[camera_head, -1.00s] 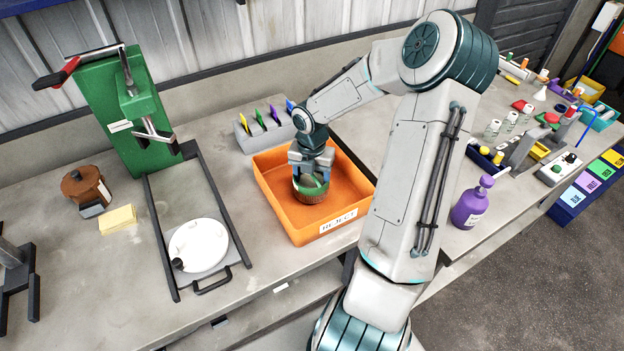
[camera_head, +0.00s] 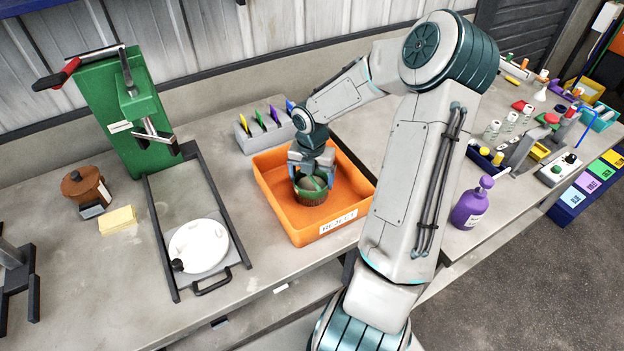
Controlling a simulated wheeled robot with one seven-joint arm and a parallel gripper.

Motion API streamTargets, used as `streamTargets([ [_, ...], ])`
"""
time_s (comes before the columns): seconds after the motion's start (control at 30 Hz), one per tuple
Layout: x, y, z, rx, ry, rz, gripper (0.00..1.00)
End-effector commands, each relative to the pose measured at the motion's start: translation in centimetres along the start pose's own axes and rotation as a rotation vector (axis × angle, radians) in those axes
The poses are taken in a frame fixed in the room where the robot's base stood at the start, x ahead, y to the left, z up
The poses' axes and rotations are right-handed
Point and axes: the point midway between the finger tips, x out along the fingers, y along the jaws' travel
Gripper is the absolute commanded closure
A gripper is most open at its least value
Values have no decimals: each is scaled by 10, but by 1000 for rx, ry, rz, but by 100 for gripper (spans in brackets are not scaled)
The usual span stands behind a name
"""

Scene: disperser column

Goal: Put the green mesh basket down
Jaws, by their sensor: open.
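The green mesh basket (camera_head: 311,194) is small and round, with a green rim and a darker brownish body. It sits upright inside the orange tray (camera_head: 280,222) labelled REJECT, around the tray's middle. My gripper (camera_head: 311,176) is directly above the basket and points down, with its fingers open at the basket's rim. The fingertips overlap the rim in this view, and I cannot tell whether they touch it. The basket's underside is hidden by its own side and the tray wall.
Left of the tray are a black-framed slide with a white round lid (camera_head: 198,247) and a green press (camera_head: 135,110). A grey holder with coloured tabs (camera_head: 264,130) stands behind the tray. A purple bottle (camera_head: 472,203) stands to the right, beyond my arm.

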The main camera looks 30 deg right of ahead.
Motion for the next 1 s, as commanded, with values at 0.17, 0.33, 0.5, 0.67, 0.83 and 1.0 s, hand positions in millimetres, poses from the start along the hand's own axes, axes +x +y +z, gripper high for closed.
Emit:
streamTargets([
  [0.17,-40,-1,1,2,-5,0,15],
  [0.33,-76,-1,1,2,-4,-1,15],
  [0.5,-99,0,1,2,-3,0,15],
  [0.67,-109,1,-4,23,-3,-10,15],
  [0.83,-118,5,-30,223,-35,-77,15],
  [1.0,-139,4,-70,604,-124,-122,15],
])
